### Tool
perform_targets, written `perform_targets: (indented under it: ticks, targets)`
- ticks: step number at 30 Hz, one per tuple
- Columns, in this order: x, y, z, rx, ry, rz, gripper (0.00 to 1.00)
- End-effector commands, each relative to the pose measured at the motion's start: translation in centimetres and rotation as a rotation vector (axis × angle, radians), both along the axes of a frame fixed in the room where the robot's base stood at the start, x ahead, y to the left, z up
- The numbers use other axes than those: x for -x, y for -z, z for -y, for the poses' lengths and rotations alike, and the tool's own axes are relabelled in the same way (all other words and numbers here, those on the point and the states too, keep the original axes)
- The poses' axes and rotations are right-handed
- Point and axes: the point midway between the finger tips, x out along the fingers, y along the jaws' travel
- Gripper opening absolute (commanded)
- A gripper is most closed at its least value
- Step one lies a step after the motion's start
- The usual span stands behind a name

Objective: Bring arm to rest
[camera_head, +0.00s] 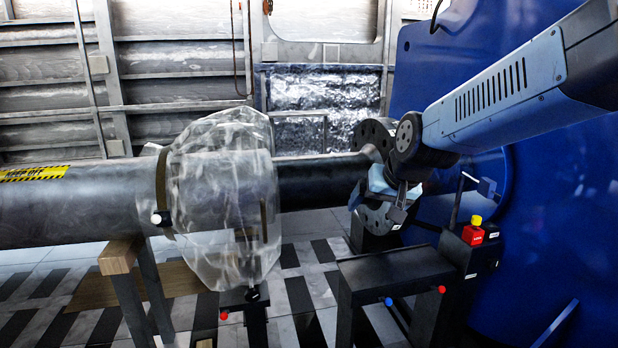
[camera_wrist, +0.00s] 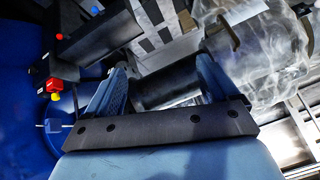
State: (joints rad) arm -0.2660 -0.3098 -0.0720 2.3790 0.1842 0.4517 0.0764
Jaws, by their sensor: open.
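My arm (camera_head: 490,95) reaches in from the upper right of the head view, not folded. I cannot tell whether the fingers touch the shaft or the flange.
A clear plastic wrap (camera_head: 222,190) hangs around the shaft, held by a brown strap (camera_head: 161,180). A large blue housing (camera_head: 560,200) stands close on the right. A black stand (camera_head: 395,268) with a red and yellow button box (camera_head: 473,232) is below my gripper. A wooden-topped trestle (camera_head: 120,255) stands left.

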Motion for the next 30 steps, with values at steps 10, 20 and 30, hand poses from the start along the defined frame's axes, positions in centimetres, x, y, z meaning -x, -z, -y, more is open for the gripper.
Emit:
perform_targets:
  ticks: [10,20,30]
  targets:
    - [10.0,-2.7,6.1,0.12,0.005,-0.044,0.87]
    - [16.9,-2.9,9.2,0.218,0.029,-0.093,0.87]
    - [17.6,-2.8,9.5,0.23,0.032,-0.102,0.87]
